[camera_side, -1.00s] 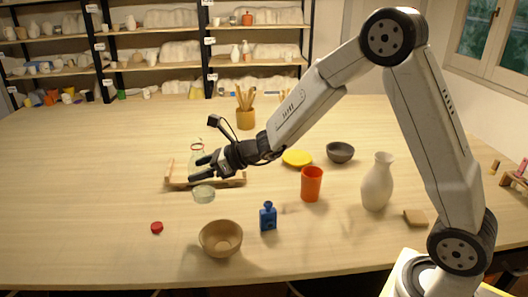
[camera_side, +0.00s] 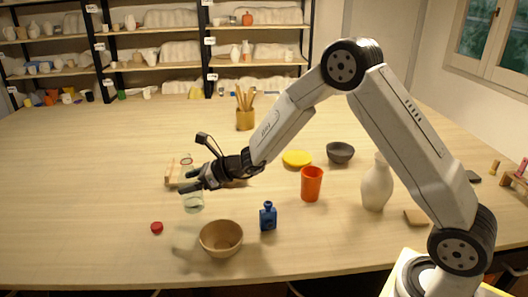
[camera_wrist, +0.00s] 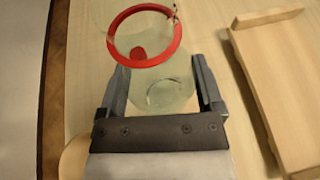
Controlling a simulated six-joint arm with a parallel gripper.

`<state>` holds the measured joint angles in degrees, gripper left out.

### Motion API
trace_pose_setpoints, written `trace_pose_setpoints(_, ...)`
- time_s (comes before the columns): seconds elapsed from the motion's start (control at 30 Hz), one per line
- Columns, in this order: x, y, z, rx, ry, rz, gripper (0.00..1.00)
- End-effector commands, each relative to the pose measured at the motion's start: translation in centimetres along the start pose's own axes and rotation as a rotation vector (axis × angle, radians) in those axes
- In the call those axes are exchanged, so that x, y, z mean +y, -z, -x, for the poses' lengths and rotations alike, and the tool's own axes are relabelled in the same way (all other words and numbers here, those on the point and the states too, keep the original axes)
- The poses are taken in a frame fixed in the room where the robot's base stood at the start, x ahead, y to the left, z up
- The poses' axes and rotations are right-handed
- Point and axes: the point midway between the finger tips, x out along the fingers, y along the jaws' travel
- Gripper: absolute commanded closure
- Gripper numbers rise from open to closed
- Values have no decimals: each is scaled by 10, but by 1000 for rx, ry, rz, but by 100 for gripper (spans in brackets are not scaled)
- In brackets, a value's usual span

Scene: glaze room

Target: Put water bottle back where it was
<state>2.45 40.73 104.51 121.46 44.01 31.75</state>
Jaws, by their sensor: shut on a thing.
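The water bottle is clear, pale glass with a red ring at its mouth. In the side view its body (camera_side: 193,202) shows below my gripper (camera_side: 186,180), with its neck above the jaws. In the wrist view the bottle (camera_wrist: 165,92) stands between both fingers of my gripper (camera_wrist: 157,68), which is shut on it. It looks roughly upright, in front of a light wooden tray (camera_side: 173,179). The tray (camera_wrist: 262,85) lies to the right in the wrist view. I cannot tell for sure how far the bottle's base is above the table.
A red cap (camera_side: 156,228) lies at the front left. A tan bowl (camera_side: 221,239), a blue bottle (camera_side: 268,217) and an orange cup (camera_side: 311,184) stand to the right. A yellow dish (camera_side: 296,159) and a pot of tools (camera_side: 245,118) are farther back. The left of the table is clear.

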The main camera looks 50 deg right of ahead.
Motion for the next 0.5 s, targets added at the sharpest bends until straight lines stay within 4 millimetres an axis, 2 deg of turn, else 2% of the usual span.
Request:
trace_pose_setpoints(0.3, -1, 27, -13, 0, -1, -1, 88)
trace_pose_setpoints(0.5, -1, 29, -14, -1, -1, 1, 88)
